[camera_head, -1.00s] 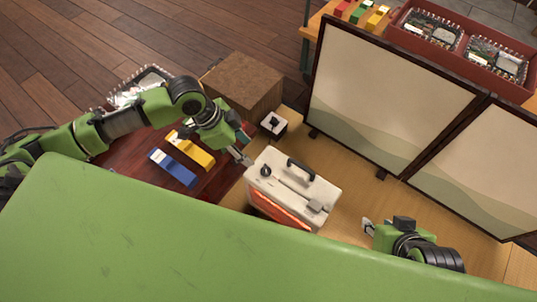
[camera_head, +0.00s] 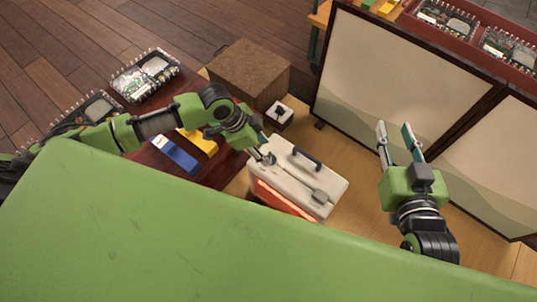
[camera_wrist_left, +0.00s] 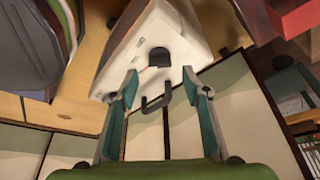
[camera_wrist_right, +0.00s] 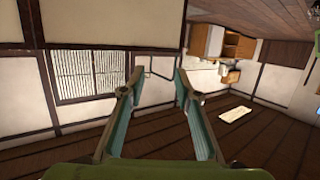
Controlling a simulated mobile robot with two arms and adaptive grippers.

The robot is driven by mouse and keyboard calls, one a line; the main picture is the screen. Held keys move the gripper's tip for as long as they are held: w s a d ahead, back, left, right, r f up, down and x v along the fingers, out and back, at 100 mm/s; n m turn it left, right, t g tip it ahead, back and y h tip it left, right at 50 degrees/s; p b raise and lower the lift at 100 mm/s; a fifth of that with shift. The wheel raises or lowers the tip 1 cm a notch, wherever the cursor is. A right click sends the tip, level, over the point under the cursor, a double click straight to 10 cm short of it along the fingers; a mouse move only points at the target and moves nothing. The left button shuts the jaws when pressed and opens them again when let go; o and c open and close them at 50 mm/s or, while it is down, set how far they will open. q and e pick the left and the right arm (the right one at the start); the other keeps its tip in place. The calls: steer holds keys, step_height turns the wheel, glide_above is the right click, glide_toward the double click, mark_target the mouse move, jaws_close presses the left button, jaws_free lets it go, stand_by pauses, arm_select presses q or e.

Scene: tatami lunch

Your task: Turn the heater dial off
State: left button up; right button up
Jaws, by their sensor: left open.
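My left gripper (camera_head: 265,157) is open at the heater's left end and hides the dial in the head view. In the left wrist view, the open left gripper (camera_wrist_left: 160,80) has no visible hold on the dial; contact is unclear. My right gripper (camera_head: 394,128) is open and empty, right of the heater, in front of the screen.
A folding screen (camera_head: 400,75) stands behind the heater. A brown box (camera_head: 248,75) and a small white block with a black top (camera_head: 279,114) are behind it to the left. Blue (camera_head: 176,155) and yellow (camera_head: 201,143) items lie on a dark red table under my left arm.

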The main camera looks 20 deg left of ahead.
mark_target(270, 156)
arm_select(q)
steer(key=b+x, duration=0.1)
steer(key=x, duration=0.2)
steer(key=shift+d+f, duration=0.1)
steer(key=shift+f, duration=0.25)
steer(key=shift+w+d+f, duration=0.1)
steer(key=shift+f, duration=0.05)
arm_select(e)
step_height(270, 156, up, 8)
steer(key=w+a+t+y, duration=0.1)
steer(key=t, duration=0.3)
steer(key=shift+a+r+y, duration=0.2)
steer(key=shift+r+y, duration=0.05)
steer(key=shift+y, duration=0.05)
arm_select(q)
steer(key=c, duration=1.1)
